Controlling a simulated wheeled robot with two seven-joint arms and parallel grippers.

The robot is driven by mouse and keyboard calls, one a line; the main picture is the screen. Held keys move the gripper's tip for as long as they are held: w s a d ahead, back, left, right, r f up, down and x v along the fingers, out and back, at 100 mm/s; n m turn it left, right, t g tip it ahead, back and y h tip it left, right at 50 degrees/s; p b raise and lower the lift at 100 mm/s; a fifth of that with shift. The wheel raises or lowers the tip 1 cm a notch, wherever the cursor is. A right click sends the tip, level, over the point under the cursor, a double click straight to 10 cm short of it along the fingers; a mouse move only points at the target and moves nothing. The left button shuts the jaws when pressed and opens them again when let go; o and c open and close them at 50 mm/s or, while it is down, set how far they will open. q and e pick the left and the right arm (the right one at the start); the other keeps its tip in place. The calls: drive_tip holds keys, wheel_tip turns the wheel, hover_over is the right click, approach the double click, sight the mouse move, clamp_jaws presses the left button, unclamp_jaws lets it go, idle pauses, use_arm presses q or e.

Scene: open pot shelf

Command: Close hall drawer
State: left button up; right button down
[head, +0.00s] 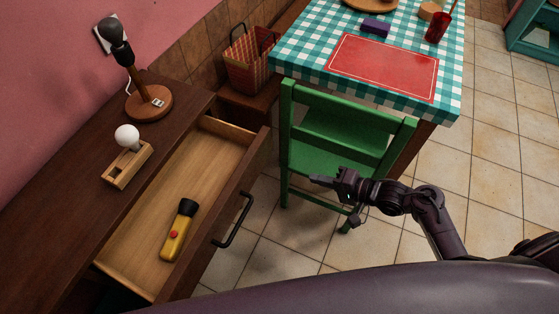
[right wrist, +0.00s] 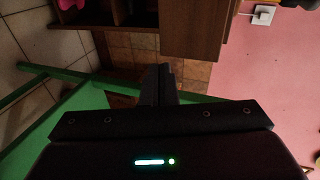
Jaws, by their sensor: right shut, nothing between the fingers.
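The hall drawer (head: 222,160) is pulled well out of the dark wooden cabinet (head: 72,190) on the left of the head view. A yellow flashlight (head: 176,238) with a black head lies inside it. The drawer front carries a black bar handle (head: 234,221). My right gripper (head: 316,180) is to the right of the handle, apart from it, in front of the green chair. It is shut and empty. The right wrist view also shows its fingers (right wrist: 160,84) together, with dark wooden furniture (right wrist: 196,30) beyond them. My left gripper is not in view.
A green chair (head: 335,150) stands right of the drawer, close to my right gripper. Behind it is a table with a checkered cloth (head: 285,62). A lamp (head: 150,101) and a bulb on a wooden block (head: 122,168) stand on the cabinet. Tiled floor (head: 262,250) is clear before the drawer.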

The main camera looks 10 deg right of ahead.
wheel_tip(320, 180, up, 2)
drive_tip(key=y, duration=0.1)
approach(261, 161)
drive_tip(key=x, duration=0.5)
drive_tip(key=shift+w+f, duration=0.15)
drive_tip(key=shift+w, duration=0.05)
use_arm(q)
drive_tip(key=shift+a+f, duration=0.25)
use_arm(e)
drive_tip(key=shift+w+a, duration=0.3)
drive_tip(key=shift+a, duration=0.2)
